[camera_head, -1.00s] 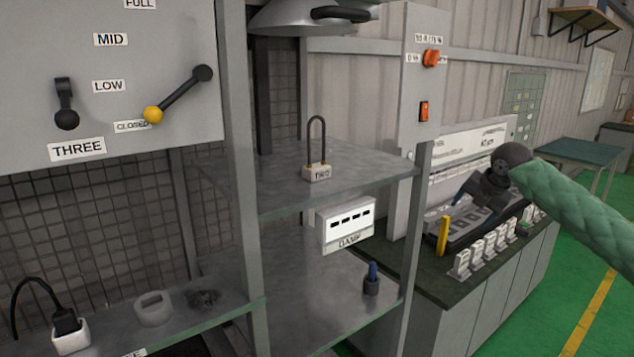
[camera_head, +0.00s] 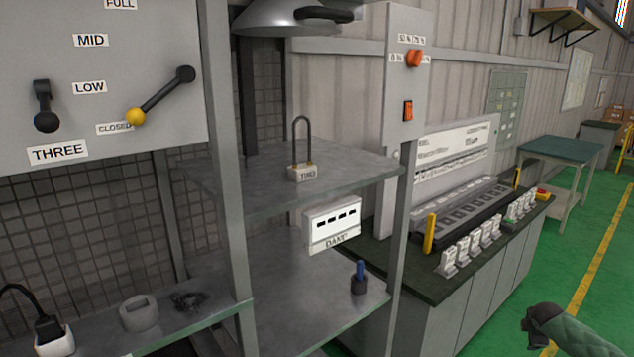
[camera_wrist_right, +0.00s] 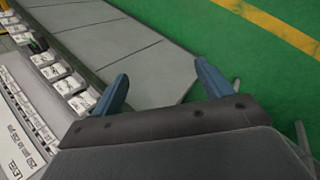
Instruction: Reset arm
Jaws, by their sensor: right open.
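My right arm, in a green sleeve, shows at the bottom right of the head view, with its dark gripper end (camera_head: 540,330) low over the green floor. In the right wrist view my right gripper (camera_wrist_right: 165,90) has its two blue fingers spread wide apart with nothing between them. Beyond the fingers are a grey cabinet side and the green floor. The gripper touches nothing that I can see. My left gripper is not in view.
A cabinet counter (camera_head: 425,280) holds a row of white labelled blocks (camera_head: 480,240) and a long slotted machine (camera_head: 470,215). A green-topped table (camera_head: 560,150) stands behind. The floor (camera_head: 500,325) at right is clear.

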